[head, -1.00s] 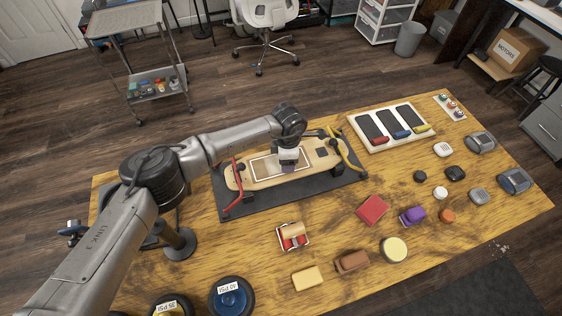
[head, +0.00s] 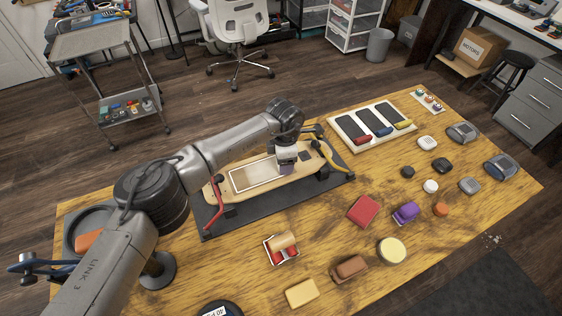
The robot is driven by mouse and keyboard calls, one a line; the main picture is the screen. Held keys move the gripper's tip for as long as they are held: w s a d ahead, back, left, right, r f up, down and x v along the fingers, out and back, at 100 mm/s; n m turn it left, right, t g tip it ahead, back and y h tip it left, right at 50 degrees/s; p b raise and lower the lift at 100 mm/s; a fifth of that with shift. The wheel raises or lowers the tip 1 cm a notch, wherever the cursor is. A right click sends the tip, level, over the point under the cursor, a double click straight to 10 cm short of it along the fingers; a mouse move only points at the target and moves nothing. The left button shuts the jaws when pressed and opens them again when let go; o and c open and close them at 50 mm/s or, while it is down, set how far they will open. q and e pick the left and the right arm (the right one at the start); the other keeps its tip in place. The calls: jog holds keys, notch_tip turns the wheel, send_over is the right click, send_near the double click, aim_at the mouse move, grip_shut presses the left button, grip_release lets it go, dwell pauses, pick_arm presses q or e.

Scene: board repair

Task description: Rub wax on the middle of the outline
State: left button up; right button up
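A wooden skateboard deck (head: 221,187) lies on a dark mat, with a pale rectangular outline (head: 257,173) on its middle. My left arm reaches in from the left over the board. Its gripper (head: 286,160) points down at the outline's right end. A small purple-grey block (head: 286,169) shows at the fingertips, and the gripper seems shut on it. The block is at or just above the deck; contact cannot be told. My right gripper is not in view.
In front lie a roller in a tray (head: 281,248), a yellow block (head: 301,292), a brown brush (head: 349,268), a round tin (head: 392,250) and a red block (head: 363,210).

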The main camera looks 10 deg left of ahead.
aim_at(249, 178)
pick_arm(q)
jog(key=shift+s+r, duration=0.1)
jog(key=shift+s+a+r+p, duration=0.15)
jog(key=shift+s+a+p, duration=0.15)
jog(key=shift+a+p, duration=0.5)
jog(key=shift+s+a+p, duration=0.35)
jog(key=shift+a+p, duration=0.1)
jog(key=shift+p, duration=0.15)
jog(key=shift+s+a+f, duration=0.2)
jog(key=shift+a+f, duration=0.05)
jog(key=shift+a, duration=0.05)
jog(key=shift+s+a+p, duration=0.4)
jog(key=shift+a+p, duration=0.35)
jog(key=shift+p, duration=0.2)
jog(key=shift+s+a+f+p, duration=0.2)
jog(key=shift+s+a+p, duration=0.3)
jog(key=shift+a, duration=0.35)
jog(key=shift+s+a+r+p, duration=0.1)
jog(key=shift+s+a+p, duration=0.35)
jog(key=shift+a+p, duration=0.3)
jog(key=shift+s+a+p, duration=0.3)
jog(key=shift+s+a, duration=0.2)
jog(key=shift+a, duration=0.35)
